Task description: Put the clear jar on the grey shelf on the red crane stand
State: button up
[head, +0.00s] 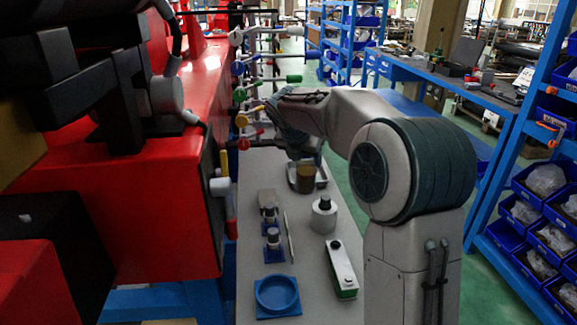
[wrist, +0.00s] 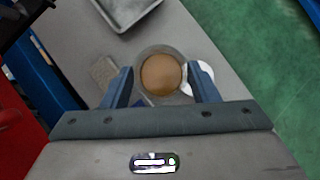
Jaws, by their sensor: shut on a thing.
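The clear jar (head: 305,180) holds brown contents and is upright in front of a grey metal tray. In the wrist view the jar (wrist: 160,73) sits between the two blue fingers of my gripper (wrist: 158,84), which is shut on it. In the head view my arm's end is above the jar, and the fingers are hard to make out. I cannot tell whether the jar touches the surface below.
The tray (head: 321,172) lies behind the jar. Nearer are a white canister (head: 323,217), a green-and-white box (head: 341,268), a blue round dish (head: 277,294), small blue-based parts (head: 272,238) and a thin pen-like rod (head: 290,238). Coloured levers (head: 250,115) stick out at the stand's edge.

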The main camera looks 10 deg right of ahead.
aim_at(304, 188)
jog(key=shift+w+f, duration=0.3)
jog(key=shift+f, duration=0.4)
notch_tip(304, 188, down, 9)
jog(key=b, duration=0.3)
jog(key=shift+f, duration=0.1)
jog(key=o, duration=1.2)
